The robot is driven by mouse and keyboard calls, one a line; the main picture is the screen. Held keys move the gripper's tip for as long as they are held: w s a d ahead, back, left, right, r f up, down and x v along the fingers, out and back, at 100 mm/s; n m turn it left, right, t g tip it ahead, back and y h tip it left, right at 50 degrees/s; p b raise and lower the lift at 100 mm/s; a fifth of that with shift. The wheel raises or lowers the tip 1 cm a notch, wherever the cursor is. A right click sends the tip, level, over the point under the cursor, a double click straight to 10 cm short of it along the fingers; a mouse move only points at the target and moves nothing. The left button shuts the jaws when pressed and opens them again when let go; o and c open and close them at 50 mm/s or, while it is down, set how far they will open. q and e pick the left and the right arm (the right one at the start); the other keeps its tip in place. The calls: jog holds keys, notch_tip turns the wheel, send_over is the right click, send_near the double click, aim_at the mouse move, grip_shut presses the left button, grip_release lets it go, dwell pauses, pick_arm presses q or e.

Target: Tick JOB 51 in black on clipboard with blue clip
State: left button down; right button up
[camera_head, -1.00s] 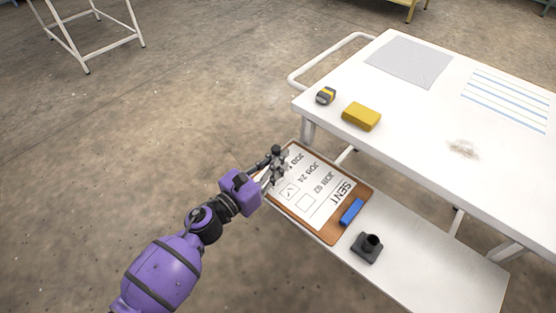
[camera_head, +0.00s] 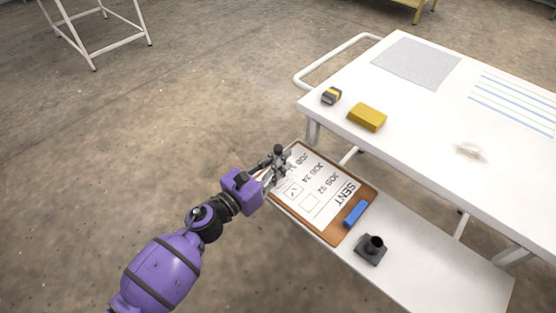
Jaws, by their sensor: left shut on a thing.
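The clipboard (camera_head: 331,237) lies on the low white shelf, with its blue clip (camera_head: 355,213) at the right end. Its sheet (camera_head: 327,199) is headed SENT and seems upside down to me. A row that seems to read JOB 92 has an empty box (camera_head: 310,202). The JOB 24 row has a box with a dark tick (camera_head: 293,189). Another JOB row at the left end is partly hidden by my left gripper (camera_head: 277,171). That gripper is shut on a dark pen-like thing (camera_head: 278,149) over this end. Its tip is hidden. My right gripper is out of view.
A dark holder (camera_head: 370,250) stands on the shelf (camera_head: 440,275) beside the clipboard. The shelf's right part is clear.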

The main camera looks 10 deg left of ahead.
pick_arm(q)
jog(key=shift+s, duration=0.15)
dwell(0.3)
jog(key=shift+s, duration=0.4)
jog(key=shift+s+f, duration=0.1)
jog(key=shift+s, duration=0.1)
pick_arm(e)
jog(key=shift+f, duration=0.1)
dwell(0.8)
pick_arm(q)
jog(key=shift+s, duration=0.35)
dwell(0.8)
notch_tip(320, 180, up, 6)
jog(key=p, duration=0.5)
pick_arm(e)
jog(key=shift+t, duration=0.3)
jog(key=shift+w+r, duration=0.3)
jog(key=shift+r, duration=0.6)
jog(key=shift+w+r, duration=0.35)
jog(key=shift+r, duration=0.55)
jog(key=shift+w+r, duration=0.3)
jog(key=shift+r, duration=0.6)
